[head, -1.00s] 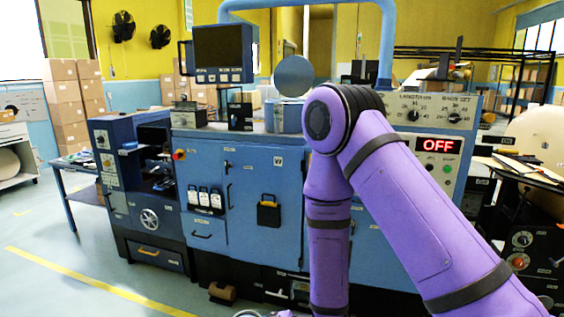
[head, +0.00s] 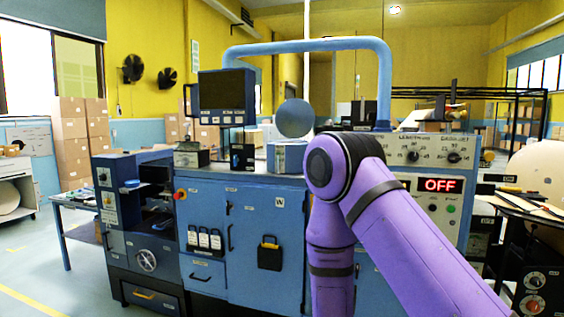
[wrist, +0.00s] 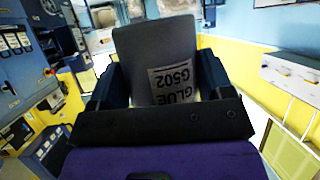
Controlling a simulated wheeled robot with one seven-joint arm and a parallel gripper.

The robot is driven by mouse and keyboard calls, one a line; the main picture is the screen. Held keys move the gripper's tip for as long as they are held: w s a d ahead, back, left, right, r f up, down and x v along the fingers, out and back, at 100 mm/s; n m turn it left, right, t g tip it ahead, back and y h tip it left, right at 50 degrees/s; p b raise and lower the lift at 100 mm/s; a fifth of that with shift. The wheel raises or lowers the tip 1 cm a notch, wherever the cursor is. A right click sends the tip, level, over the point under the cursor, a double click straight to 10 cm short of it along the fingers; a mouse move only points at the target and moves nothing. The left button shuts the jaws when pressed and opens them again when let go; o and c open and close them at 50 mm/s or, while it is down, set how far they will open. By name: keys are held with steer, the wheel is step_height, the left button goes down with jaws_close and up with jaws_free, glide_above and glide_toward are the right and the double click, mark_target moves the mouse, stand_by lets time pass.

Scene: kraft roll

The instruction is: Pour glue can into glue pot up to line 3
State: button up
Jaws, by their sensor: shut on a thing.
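The glue can (wrist: 155,48) is a grey container with a white label reading GLUE G502. It fills the middle of the wrist view. My gripper (wrist: 160,80) is shut on it, with one dark finger on each side. The can's opening and contents are not visible. In the head view my gripper and the can are out of sight. No level lines can be made out.
The blue machine (head: 262,240) fills the middle, with a monitor (head: 227,97) and an overhead blue pipe (head: 305,45). A red OFF display (head: 440,185) is at right. A table with sheets (head: 525,205) stands far right. Open floor lies at left.

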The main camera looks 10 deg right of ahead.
steer(key=shift+w+d+f+m+t, duration=0.15)
steer(key=shift+w+d+m+t, duration=0.15)
steer(key=shift+w, duration=0.15)
steer(key=w+d+f+m+t+h, duration=0.2)
steer(key=w+d+m+h, duration=0.2)
steer(key=d, duration=0.5)
steer(key=w+d+f+m+t+h, duration=0.3)
steer(key=w+d+m+h, duration=0.1)
steer(key=d, duration=0.5)
steer(key=w+d+f+m+t+h, duration=0.3)
steer(key=w+d+m+h, duration=0.1)
steer(key=d, duration=0.6)
steer(key=shift+w+f+m, duration=0.2)
steer(key=shift+w+m, duration=0.6)
steer(key=shift+m, duration=0.1)
